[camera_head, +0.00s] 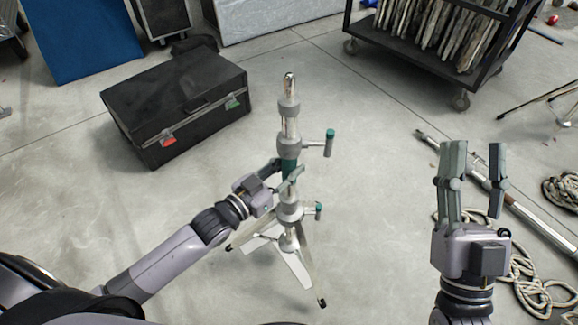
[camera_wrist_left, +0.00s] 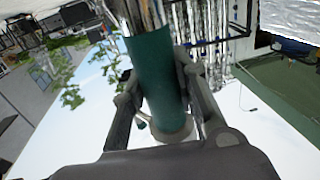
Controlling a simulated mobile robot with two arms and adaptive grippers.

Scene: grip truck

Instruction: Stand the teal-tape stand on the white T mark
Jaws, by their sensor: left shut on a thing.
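The teal-tape stand (camera_head: 289,145) is a chrome post with grey collars, teal-tipped handles and splayed flat legs. It is upright in the middle of the head view. My left gripper (camera_head: 285,172) is shut on its teal-taped section. In the left wrist view the teal tape (camera_wrist_left: 155,75) lies between the fingers of my left gripper (camera_wrist_left: 165,90). I cannot tell whether the legs touch the floor. My right gripper (camera_head: 475,150) is open and empty, to the right of the stand. I see no white T mark in either view.
A black case (camera_head: 180,100) lies left behind the stand. A wheeled cart (camera_head: 435,55) stands at the back right. A metal pole (camera_head: 520,205) and coiled rope (camera_head: 525,275) lie on the floor at right. The floor between stand and cart is clear.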

